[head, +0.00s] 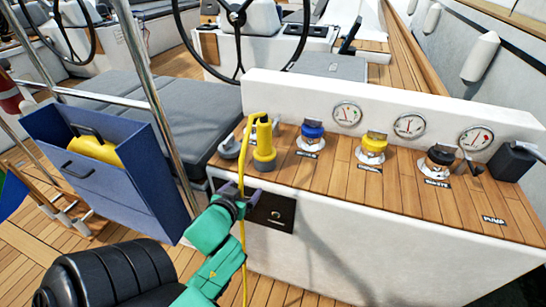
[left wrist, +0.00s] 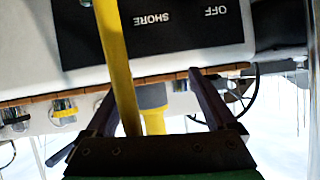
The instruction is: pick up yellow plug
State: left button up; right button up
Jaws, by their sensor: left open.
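The yellow plug (head: 265,147) stands upright on the wooden console top, at its left end. A yellow cable (head: 243,240) runs beside it and hangs down the console front. My left gripper (head: 236,190) is open, low in front of the console and just below the plug. In the left wrist view, the plug (left wrist: 154,121) with its grey end (left wrist: 152,95) shows between the two open fingers (left wrist: 152,84), beyond them and apart from them. The cable (left wrist: 116,70) crosses close to the left finger there; I cannot tell if they touch. My right gripper is out of view.
Blue (head: 312,133), yellow (head: 373,147) and black (head: 439,160) switches line the console top under several gauges. A shore power panel (head: 270,213) sits on the front, close to my gripper. A blue bin (head: 105,165) and steel rail stand left.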

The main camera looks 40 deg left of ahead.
aim_at(270, 134)
pick_arm(q)
notch_tip(270, 134, up, 10)
jog(key=f+m+t+h, duration=0.1)
jog(key=m+t+h, duration=0.1)
jog(key=t, duration=0.4)
jog(key=w, duration=0.4)
jog(key=w+a+p, duration=0.1)
jog(key=w, duration=0.4)
jog(key=w+a+r, duration=0.1)
jog(key=w, duration=0.4)
jog(key=shift+w, duration=0.1)
jog(key=shift+w+a+f, duration=0.1)
jog(key=shift+w, duration=0.15)
jog(key=shift+c, duration=0.3)
jog(key=shift+s, duration=0.1)
grip_shut()
